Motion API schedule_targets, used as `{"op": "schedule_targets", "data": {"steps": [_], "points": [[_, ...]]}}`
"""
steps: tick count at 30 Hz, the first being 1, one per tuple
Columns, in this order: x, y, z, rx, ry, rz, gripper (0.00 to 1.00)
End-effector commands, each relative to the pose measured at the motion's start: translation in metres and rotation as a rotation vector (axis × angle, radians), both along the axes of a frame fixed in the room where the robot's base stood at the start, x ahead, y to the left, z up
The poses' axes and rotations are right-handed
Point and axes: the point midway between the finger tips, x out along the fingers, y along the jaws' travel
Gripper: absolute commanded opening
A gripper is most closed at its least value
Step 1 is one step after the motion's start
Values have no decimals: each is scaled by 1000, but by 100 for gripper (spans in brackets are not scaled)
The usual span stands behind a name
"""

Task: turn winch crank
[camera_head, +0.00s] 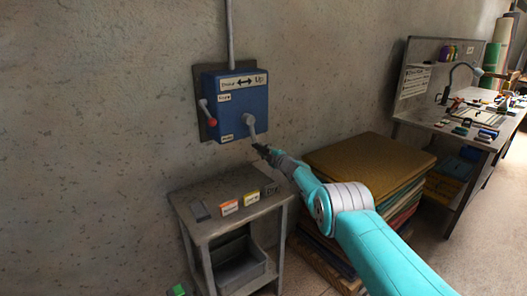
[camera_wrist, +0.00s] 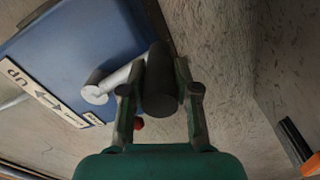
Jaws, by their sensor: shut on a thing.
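The winch is a blue box (camera_head: 238,101) on a dark plate on the wall, with a label showing a two-way arrow and "Up". Its light grey crank arm (camera_head: 249,124) hangs down on the lower right of the box's front. In the wrist view the crank arm (camera_wrist: 119,80) runs from the box to a dark cylindrical handle (camera_wrist: 160,82). My gripper (camera_wrist: 161,96) is shut on this handle, with one finger on each side of it. In the head view my gripper (camera_head: 260,147) is at the crank's lower end, where the handle is mostly hidden.
A second lever with a red knob (camera_head: 212,122) is on the box's left side. A small grey table (camera_head: 205,207) with labelled blocks stands below. A stack of rugs (camera_head: 370,160) is right of it, beneath my arm. A cluttered workbench (camera_head: 455,132) stands farther right.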

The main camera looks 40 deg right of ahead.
Motion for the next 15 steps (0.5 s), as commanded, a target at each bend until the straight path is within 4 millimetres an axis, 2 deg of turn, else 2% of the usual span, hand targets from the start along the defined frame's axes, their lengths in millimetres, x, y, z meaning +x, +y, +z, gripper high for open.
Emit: {"op": "schedule_targets", "data": {"steps": [1,6,7,9,10,15], "points": [[-2,-1,-8,2,10,-2,0],[-2,0,-8,1,10,-2,0],[-2,0,-8,1,10,-2,33],[-2,0,-8,1,10,-2,51],[-2,0,-8,1,10,-2,56],[-1,0,-4,-1,5,0,56]]}}
